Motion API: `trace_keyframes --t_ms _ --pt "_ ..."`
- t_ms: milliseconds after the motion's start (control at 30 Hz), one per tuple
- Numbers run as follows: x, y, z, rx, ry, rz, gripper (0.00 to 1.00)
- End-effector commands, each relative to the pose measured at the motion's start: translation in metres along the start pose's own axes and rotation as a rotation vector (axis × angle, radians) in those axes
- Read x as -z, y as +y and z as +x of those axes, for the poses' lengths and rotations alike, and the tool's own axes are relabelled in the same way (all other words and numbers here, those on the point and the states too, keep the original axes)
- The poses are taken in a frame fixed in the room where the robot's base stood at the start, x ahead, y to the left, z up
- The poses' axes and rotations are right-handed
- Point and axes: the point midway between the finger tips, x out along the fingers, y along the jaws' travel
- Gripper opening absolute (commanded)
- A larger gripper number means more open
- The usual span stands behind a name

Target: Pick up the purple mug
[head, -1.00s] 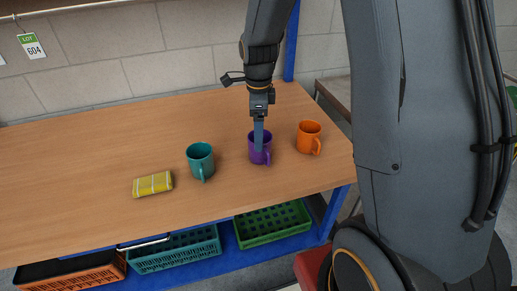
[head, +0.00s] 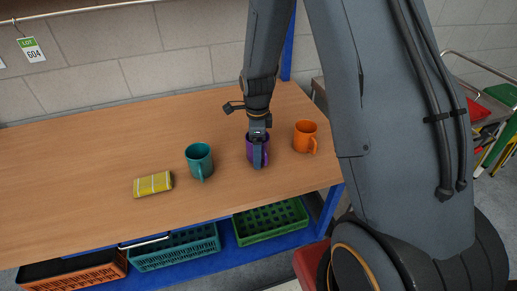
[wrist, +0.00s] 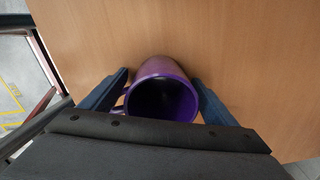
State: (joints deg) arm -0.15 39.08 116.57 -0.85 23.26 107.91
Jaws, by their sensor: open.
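The purple mug (head: 250,147) stands upright on the wooden table, between a teal mug and an orange mug. My gripper (head: 258,160) is lowered at the mug and hides part of it in the head view. In the wrist view the purple mug (wrist: 162,92) lies between the two open fingers of my gripper (wrist: 160,90), one finger on each side. Its handle is at the left, close to the left finger. The right finger is close to the mug wall; I cannot tell whether either finger touches it.
The teal mug (head: 199,160) stands to the left and the orange mug (head: 305,136) close to the right. A folded yellow cloth (head: 153,184) lies further left. Green (head: 270,222), teal (head: 174,250) and orange (head: 70,275) crates sit below the table (head: 80,160). The table's left part is clear.

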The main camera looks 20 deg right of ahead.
Motion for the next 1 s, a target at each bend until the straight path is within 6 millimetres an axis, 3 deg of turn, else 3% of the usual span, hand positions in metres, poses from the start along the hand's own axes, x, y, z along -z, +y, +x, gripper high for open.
trace_keyframes --t_ms 267,567,1000 --pt "0.0 -0.0001 0.0019 0.0 0.0 0.0 0.8" --pt "0.0 0.0 0.0017 0.0 0.0 0.0 0.29" --pt "-0.0003 -0.0012 -0.0078 0.002 0.0 0.0 0.28"
